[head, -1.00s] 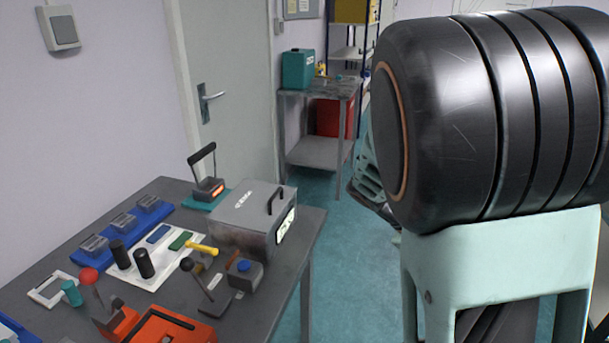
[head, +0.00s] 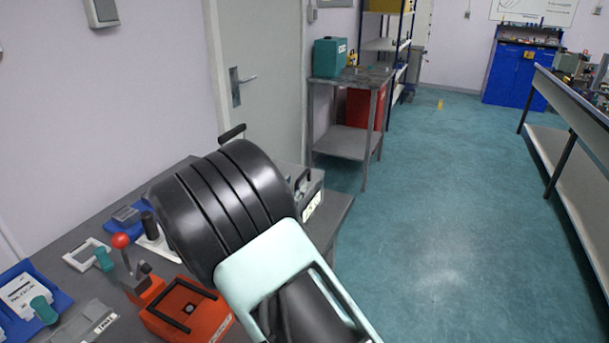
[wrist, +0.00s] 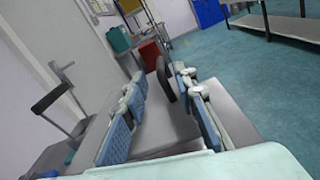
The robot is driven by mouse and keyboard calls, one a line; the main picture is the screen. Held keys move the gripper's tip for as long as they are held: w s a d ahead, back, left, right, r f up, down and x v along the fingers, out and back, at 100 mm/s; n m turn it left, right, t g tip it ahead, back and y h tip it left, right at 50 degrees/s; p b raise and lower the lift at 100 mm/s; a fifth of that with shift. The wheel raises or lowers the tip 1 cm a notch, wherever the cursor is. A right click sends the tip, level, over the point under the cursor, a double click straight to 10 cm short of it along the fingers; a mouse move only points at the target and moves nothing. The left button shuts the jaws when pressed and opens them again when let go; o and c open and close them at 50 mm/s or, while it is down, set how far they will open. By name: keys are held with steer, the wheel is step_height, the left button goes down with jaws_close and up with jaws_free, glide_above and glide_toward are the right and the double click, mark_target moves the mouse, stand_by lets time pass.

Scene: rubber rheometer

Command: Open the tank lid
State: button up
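The tank is a grey box (head: 316,190) on the table, with a pale display on its front side. My arm hides most of it in the head view; part of its dark lid handle (head: 303,181) shows at the right. In the wrist view, the grey lid (wrist: 158,130) lies below and between the fingers, and the dark handle (wrist: 165,84) stands near the fingertips. The lid looks shut. My gripper (wrist: 159,80) is open, its blue-padded fingers apart on either side of the handle. I cannot tell whether they touch anything.
A red-orange device (head: 205,322) and a red-knobbed lever (head: 121,242) stand at the near table edge. A black-handled device (wrist: 57,96) stands left of the lid. A side table (head: 345,138) stands beyond. Open floor (head: 440,200) lies to the right.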

mark_target(307, 170)
steer(key=x, duration=0.7)
jaws_close()
stand_by(0.3)
